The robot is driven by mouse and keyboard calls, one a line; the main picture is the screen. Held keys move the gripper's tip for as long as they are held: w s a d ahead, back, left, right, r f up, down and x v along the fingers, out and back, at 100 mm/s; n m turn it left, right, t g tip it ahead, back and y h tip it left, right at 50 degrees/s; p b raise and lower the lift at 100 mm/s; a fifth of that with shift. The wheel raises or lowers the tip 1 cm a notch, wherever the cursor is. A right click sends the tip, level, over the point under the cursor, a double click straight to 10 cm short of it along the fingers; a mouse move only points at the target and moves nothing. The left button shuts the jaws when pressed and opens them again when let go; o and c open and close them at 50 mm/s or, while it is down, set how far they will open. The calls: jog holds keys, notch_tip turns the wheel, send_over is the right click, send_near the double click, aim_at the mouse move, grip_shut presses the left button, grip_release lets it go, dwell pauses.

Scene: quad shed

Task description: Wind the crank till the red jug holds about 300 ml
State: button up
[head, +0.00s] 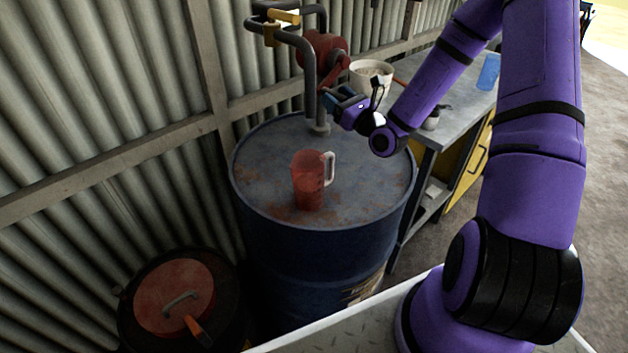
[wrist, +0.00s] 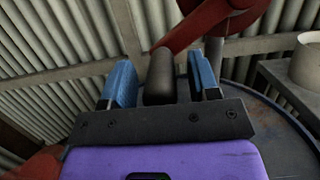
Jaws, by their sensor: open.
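The red jug (head: 308,183) stands upright on top of the blue drum (head: 255,190), its pale handle to the right; I cannot tell its liquid level. The red rotary pump (head: 322,50) is mounted on the drum with its pipes. Its red crank arm (wrist: 196,27) shows in the wrist view, ending in a dark grip (wrist: 160,76). My gripper (wrist: 164,84) is open, its two blue fingers on either side of the dark grip, with gaps visible. In the head view, my gripper (head: 334,102) is beside the pump, above the drum's back right.
A workbench (head: 455,115) with a pale bucket (head: 371,80) and a blue cup (head: 489,72) stands right of the drum. A lower drum with a red lid (head: 165,285) is at front left. Corrugated wall (head: 80,100) is close behind the pump.

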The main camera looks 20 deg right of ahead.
jog(key=s+d, duration=0.3)
jog(key=s, duration=0.6)
jog(key=shift+s+d, duration=0.15)
jog(key=shift+d, duration=0.05)
dwell(0.7)
